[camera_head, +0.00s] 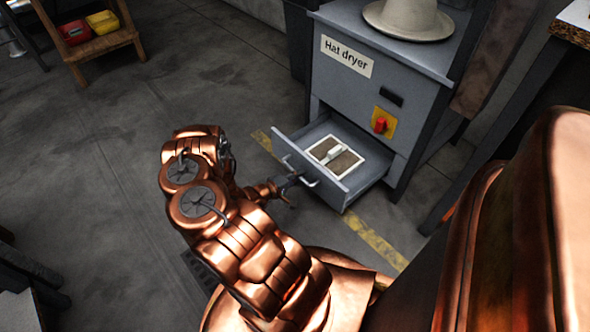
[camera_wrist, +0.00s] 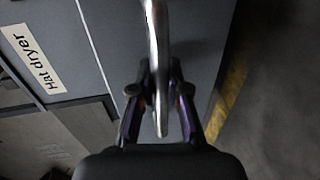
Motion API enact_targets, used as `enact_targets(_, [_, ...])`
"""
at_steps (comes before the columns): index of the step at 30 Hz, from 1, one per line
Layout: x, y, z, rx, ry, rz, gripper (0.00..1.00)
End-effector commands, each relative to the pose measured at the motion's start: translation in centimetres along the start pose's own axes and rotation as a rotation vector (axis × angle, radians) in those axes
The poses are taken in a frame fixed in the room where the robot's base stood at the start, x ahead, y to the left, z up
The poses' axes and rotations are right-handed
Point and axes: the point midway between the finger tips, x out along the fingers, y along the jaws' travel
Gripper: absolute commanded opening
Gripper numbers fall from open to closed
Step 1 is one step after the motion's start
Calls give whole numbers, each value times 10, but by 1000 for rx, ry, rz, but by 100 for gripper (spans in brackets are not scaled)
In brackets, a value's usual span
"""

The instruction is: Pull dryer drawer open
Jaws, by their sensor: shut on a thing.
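The hat dryer (camera_head: 362,75) is a grey cabinet with a "Hat dryer" label. Its drawer (camera_head: 357,187) stands pulled out at the bottom, and a framed panel with a white piece on it shows inside. The drawer's metal bar handle (camera_head: 300,172) is on its front; in the wrist view the handle (camera_wrist: 157,45) runs down between my fingers. My gripper (camera_head: 291,182) is at the drawer front, shut on the handle. The wrist view shows the fingers (camera_wrist: 160,92) on either side of the bar.
A light hat form (camera_head: 408,18) stands on top of the dryer. A red switch on a yellow plate (camera_head: 382,123) is on its front. A wooden stand with red and yellow bins (camera_head: 90,50) is at the upper left. The floor (camera_head: 100,170) left of my arm is clear.

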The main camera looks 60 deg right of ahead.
Motion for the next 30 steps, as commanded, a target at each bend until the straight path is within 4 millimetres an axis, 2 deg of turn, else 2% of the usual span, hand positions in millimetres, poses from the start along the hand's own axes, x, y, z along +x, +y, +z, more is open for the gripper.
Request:
enact_targets(16, [-3, 0, 4, 5, -14, 0, 0])
enact_targets(17, [-3, 0, 4, 5, -14, 0, 16])
enact_targets(24, [-3, -1, 5, 4, -16, 0, 41])
enact_targets(30, [-3, -1, 5, 4, -17, 0, 41])
